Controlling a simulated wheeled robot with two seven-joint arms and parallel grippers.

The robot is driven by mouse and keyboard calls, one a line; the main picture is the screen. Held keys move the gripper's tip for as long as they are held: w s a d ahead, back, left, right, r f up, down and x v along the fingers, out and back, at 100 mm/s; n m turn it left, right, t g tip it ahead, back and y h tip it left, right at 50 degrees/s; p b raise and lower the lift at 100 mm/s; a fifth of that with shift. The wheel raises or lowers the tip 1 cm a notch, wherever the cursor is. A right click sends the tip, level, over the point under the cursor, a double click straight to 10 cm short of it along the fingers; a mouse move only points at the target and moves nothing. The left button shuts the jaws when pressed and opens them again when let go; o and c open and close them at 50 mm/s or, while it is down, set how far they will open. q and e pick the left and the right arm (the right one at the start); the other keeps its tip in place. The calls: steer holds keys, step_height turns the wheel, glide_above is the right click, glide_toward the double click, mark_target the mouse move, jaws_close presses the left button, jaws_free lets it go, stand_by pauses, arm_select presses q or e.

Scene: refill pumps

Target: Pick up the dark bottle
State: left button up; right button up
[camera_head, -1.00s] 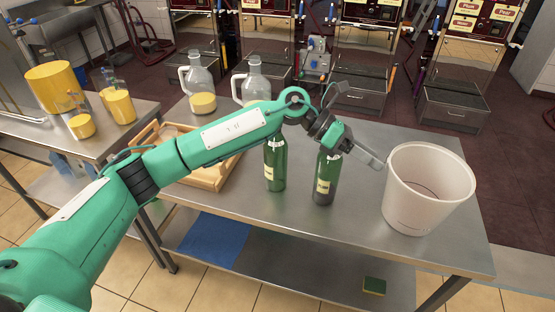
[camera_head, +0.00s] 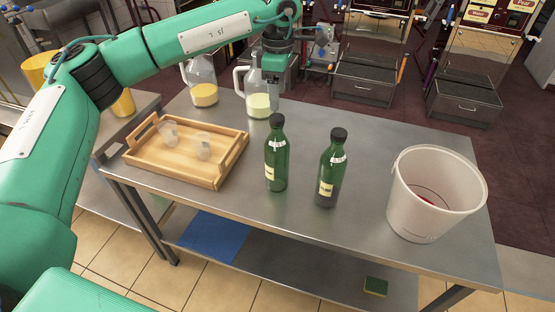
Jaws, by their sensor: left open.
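Two green bottles with black caps and pale labels stand upright on the metal table. The left bottle (camera_head: 276,160) is green almost throughout; the right bottle (camera_head: 331,172) looks darker and greyish at its base. My left gripper (camera_head: 274,84) is open, behind and above the left bottle, in front of the glass jugs. It touches neither bottle as far as I can see, and its fingertips are hard to make out. My right gripper is not in view.
A wooden tray (camera_head: 158,171) with two clear cups stands on the left. A white bucket (camera_head: 403,205) with something red inside stands right. Table around the bottles is clear.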

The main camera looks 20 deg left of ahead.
mark_target(277, 117)
arm_select(q)
step_height(277, 117, down, 5)
steer(key=shift+w+r+p, duration=0.1)
steer(key=shift+r+p, duration=0.1)
steer(key=shift+p, duration=0.2)
steer(key=shift+f, duration=0.4)
step_height(277, 117, down, 4)
steer(key=p, duration=0.2)
steer(key=shift+a+f+p, duration=0.15)
steer(key=shift+p, duration=0.15)
steer(key=shift+f, duration=0.4)
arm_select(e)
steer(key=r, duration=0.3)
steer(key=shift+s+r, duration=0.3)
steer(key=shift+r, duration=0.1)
arm_select(q)
steer(key=shift+c, duration=0.4)
jaws_close()
steer(key=shift+r, duration=0.1)
